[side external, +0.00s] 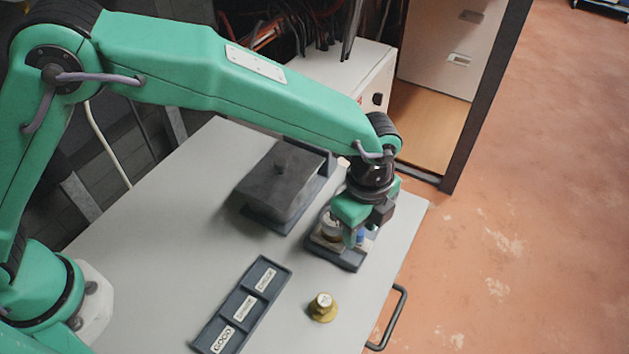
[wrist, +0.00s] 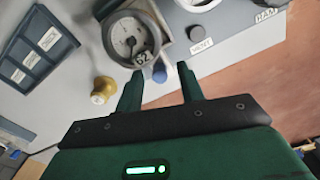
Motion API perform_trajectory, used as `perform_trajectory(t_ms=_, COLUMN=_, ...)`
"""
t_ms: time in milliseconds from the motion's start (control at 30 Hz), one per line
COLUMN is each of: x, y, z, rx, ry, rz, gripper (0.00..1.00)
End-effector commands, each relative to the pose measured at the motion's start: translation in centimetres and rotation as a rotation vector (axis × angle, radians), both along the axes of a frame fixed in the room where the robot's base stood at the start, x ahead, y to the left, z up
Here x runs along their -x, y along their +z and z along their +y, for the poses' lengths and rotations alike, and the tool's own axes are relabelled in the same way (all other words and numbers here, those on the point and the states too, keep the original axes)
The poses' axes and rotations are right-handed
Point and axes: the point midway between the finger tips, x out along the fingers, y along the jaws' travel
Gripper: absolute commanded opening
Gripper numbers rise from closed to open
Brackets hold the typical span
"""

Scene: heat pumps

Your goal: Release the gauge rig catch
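The gauge rig shows in the wrist view as a round dial gauge (wrist: 130,40) on a grey base with a small number label. A blue knob (wrist: 160,73) sticks out at the rig's near edge, beside the gauge; I take it as the catch. My gripper (wrist: 160,70) is open, with one fingertip on each side of the blue knob and visible gaps beside it. In the side view the rig's dark base (side external: 335,256) sits near the bench's right edge. My gripper (side external: 357,228) is over it and partly hides the gauge and the blue knob (side external: 361,237).
A brass knob (side external: 322,307) stands in front of the rig. A three-compartment labelled tray (side external: 240,305) lies to its left. A dark lidded box (side external: 281,185) stands behind left. A bench handle (side external: 388,318) is at the right edge. The front-left bench top is clear.

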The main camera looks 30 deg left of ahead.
Motion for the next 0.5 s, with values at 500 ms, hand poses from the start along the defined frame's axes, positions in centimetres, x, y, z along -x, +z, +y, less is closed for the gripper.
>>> perform_trajectory(t_ms=500, x=0.02, y=-0.1, z=0.02, rx=0.0, ry=0.0, rz=0.001, gripper=0.0)
